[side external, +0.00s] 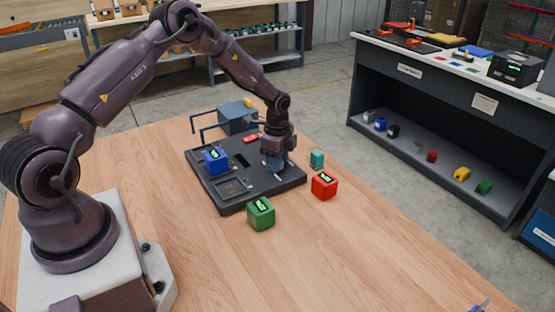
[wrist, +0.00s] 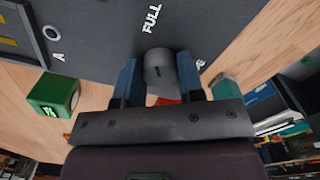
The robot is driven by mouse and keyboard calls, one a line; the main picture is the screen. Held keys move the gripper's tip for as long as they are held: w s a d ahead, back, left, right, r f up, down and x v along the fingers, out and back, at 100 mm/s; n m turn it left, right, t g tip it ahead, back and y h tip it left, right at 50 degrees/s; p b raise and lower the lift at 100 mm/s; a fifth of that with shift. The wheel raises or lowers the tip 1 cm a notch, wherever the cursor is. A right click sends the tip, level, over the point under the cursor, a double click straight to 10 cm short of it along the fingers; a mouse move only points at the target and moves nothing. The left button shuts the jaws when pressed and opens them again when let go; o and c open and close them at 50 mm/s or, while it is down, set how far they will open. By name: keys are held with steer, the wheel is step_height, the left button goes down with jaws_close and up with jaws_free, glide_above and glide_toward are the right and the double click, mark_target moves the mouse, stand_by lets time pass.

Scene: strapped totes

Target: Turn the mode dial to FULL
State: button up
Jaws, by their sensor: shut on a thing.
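The mode dial (wrist: 158,75) is a round grey knob on a dark panel. In the wrist view it sits between the two blue fingers of my gripper (wrist: 159,84), which are shut on its sides. The white word FULL (wrist: 152,18) is printed on the panel above the dial in that view. Another white marking is partly hidden by the right finger. I cannot tell for certain where the dial points. In the side view my gripper (side external: 273,166) is down at the right part of the black panel (side external: 222,201), and the dial is hidden there.
A blue cube (side external: 215,161) sits on the panel. A blue-grey box (side external: 237,119) is behind. The wooden table's front right is mostly clear.

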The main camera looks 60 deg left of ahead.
steer(key=shift+m, duration=0.3)
stand_by(0.4)
steer(key=o, duration=0.9)
steer(key=shift+r, duration=0.1)
step_height(320, 180, up, 13)
steer(key=shift+f, duration=0.1)
